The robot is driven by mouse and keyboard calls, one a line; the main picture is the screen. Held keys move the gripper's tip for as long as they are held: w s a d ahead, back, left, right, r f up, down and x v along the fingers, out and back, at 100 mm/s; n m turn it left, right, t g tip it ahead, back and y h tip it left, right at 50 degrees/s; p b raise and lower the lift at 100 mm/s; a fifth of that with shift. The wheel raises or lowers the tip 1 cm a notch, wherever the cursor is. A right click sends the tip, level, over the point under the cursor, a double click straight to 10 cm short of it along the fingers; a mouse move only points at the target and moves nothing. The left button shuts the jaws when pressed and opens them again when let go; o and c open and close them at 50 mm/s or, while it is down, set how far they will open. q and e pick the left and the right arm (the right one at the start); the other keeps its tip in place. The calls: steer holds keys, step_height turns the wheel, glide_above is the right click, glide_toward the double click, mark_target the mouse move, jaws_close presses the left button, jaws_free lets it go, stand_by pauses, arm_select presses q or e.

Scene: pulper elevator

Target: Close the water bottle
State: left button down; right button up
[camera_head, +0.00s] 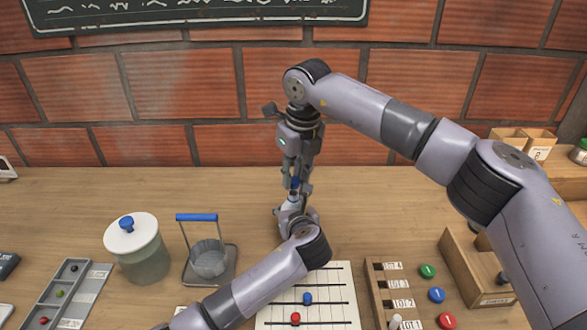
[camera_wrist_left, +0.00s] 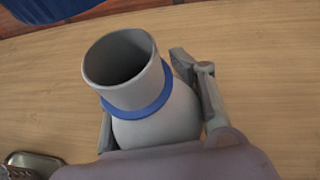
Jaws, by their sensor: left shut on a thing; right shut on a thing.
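The water bottle (camera_wrist_left: 160,105) is pale grey with a blue ring around its neck. In the left wrist view its mouth is open and tilted toward the upper left. My left gripper (camera_wrist_left: 155,125) is shut around its body. In the head view the left gripper (camera_head: 295,212) holds the bottle upright above the table, mostly hidden. My right gripper (camera_head: 297,182) points down above it, shut on a small blue piece (camera_head: 295,182), which looks like the cap. A blue shape (camera_wrist_left: 60,8) at the top left of the left wrist view looks like the same cap, apart from the mouth.
A lidded glass jar (camera_head: 140,262) and a blue-handled basket (camera_head: 208,260) stand at the left. A lined white board with pegs (camera_head: 320,285) lies in front. A wooden number rack (camera_head: 385,290) and coloured discs (camera_head: 436,295) lie at the right. The brick wall (camera_head: 180,85) is behind.

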stand_by(0.4)
steer(key=shift+s+f+m, duration=0.3)
steer(key=shift+f+m, duration=0.3)
steer(key=shift+f, duration=0.25)
steer(key=shift+f, duration=0.55)
steer(key=o, duration=0.7)
steer(key=shift+s+r, duration=0.1)
steer(key=shift+r, duration=2.15)
steer(key=shift+c, duration=0.5)
